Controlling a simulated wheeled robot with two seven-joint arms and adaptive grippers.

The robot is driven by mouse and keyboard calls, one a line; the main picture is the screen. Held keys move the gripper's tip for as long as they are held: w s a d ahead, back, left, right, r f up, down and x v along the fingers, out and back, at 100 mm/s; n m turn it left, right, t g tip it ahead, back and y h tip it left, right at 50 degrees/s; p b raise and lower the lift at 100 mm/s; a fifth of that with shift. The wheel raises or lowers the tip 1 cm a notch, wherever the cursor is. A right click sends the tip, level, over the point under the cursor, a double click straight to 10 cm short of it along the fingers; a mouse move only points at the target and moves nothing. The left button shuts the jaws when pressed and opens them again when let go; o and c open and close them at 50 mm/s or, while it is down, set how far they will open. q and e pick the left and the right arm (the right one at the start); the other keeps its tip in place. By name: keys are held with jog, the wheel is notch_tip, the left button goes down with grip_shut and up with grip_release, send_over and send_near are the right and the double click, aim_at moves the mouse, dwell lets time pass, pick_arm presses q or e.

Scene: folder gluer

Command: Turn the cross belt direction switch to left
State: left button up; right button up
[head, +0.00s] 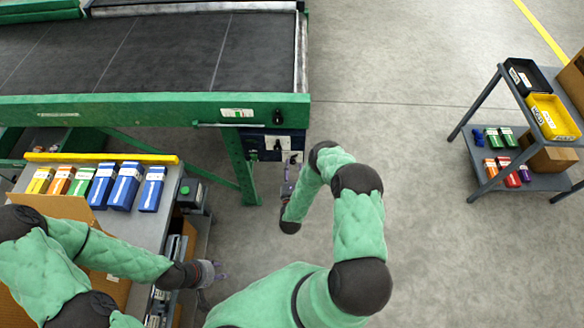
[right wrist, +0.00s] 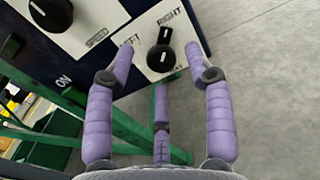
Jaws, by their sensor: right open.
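The cross belt direction switch (right wrist: 160,55) is a black knob on a white plate marked LEFT and RIGHT. In the right wrist view its narrow handle points up, toward the RIGHT label. My right gripper (right wrist: 158,50) is open, with one purple finger on each side of the knob and a third below. I cannot tell whether any finger touches it. In the head view my right gripper (head: 292,168) is at the lower right of the dark control box (head: 270,146), where the switch is hard to make out. My left gripper (head: 217,272) is beside the grey table, its fingers too small to judge.
A speed knob (right wrist: 52,12) sits left of the switch on the same box. The green-framed conveyor (head: 150,108) is above it. A grey table (head: 172,195) with coloured cartons stands left. A shelf cart (head: 545,182) stands far right, with clear floor between.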

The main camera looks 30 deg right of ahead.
jog(key=shift+x, duration=0.75)
grip_shut()
jog(key=shift+r, duration=0.1)
jog(key=n, duration=0.4)
jog(key=shift+w, duration=0.1)
jog(key=n+b, duration=0.1)
jog(key=n, duration=0.3)
jog(key=shift+n, duration=0.3)
jog(key=n, duration=0.4)
jog(key=shift+w+n, duration=0.1)
jog(key=shift+n, duration=0.2)
jog(key=shift+a+n+b, duration=0.15)
jog(key=shift+n+b, duration=0.4)
jog(key=shift+n, duration=1.75)
